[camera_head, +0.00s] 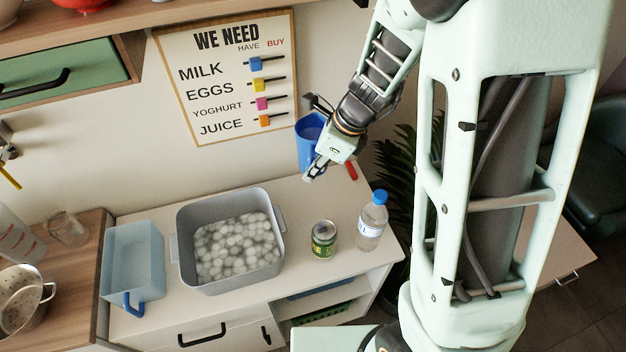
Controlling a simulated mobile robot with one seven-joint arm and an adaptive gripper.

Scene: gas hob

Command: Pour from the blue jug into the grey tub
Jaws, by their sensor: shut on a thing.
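The blue jug (306,153) is held above the back of the white counter, near the wall and behind and to the right of the tub. It looks roughly upright. My gripper (318,165) is shut on the jug from its right side; the exact grip is partly hidden by the gripper itself. I cannot see what is inside the jug. The grey tub (187,267) stands on the counter to the left and nearer, with many white balls lying in it. The jug is apart from the tub.
A small green-labelled can (324,240) and a clear bottle with a blue cap (371,222) stand right of the tub. A pale blue bin (133,262) stands left of it. A small red object (351,170) lies behind. A shopping board (228,75) hangs on the wall.

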